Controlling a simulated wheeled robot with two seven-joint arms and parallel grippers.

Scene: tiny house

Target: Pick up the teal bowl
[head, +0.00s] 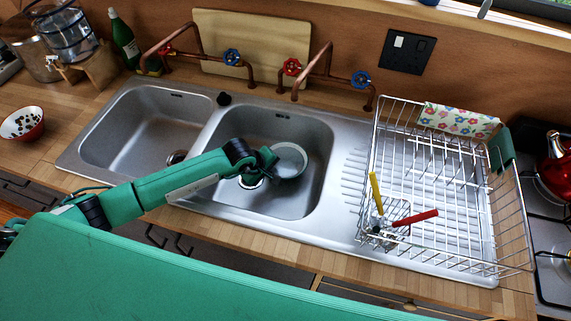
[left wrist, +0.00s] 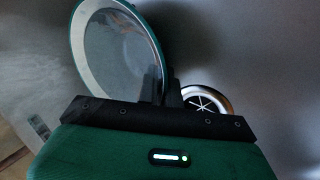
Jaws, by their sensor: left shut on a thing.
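The teal bowl (head: 291,160) is over the right sink basin in the head view, with its pale inside facing up. My left gripper (head: 271,157) is shut on the bowl's left rim. In the left wrist view the bowl (left wrist: 118,45) appears tilted, its teal rim running down to my left gripper (left wrist: 168,92). I cannot tell whether the bowl touches the basin. My right gripper is not in view.
The right basin (head: 300,195) has a drain beside the bowl, which also shows in the left wrist view (left wrist: 206,102). Copper taps (head: 325,75) stand behind the sink. A wire dish rack (head: 440,190) stands at right. A red bowl (head: 22,124) sits on the left counter.

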